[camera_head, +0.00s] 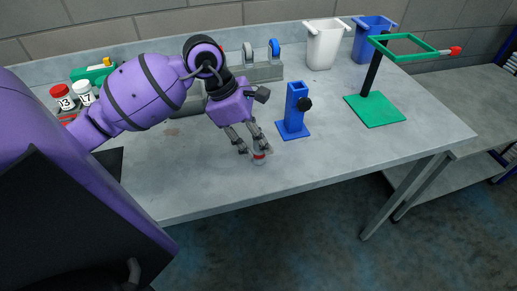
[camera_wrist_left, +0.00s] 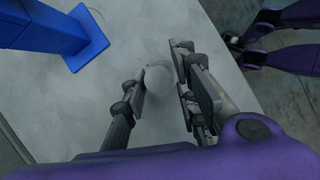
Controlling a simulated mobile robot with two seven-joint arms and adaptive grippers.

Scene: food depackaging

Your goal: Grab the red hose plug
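A red plug-like piece (camera_head: 455,50) sits at the end of the arm on the green stand (camera_head: 374,110), at the right of the table. A small pale round item with a red band (camera_head: 259,157) stands on the table in the head view; it looks like a pale disc in the left wrist view (camera_wrist_left: 158,78). I cannot tell which is the hose plug. My left gripper (camera_head: 253,150) points down over the small item, with its fingers on either side. In the wrist view a gap shows beside the right finger. No right gripper can be made out.
A blue post stand (camera_head: 295,112) with a black knob stands close right of the left gripper. A white bin (camera_head: 323,45) and a blue bin (camera_head: 372,40) stand at the back. Numbered jars (camera_head: 63,97) stand at the left. The table front (camera_head: 350,160) is clear.

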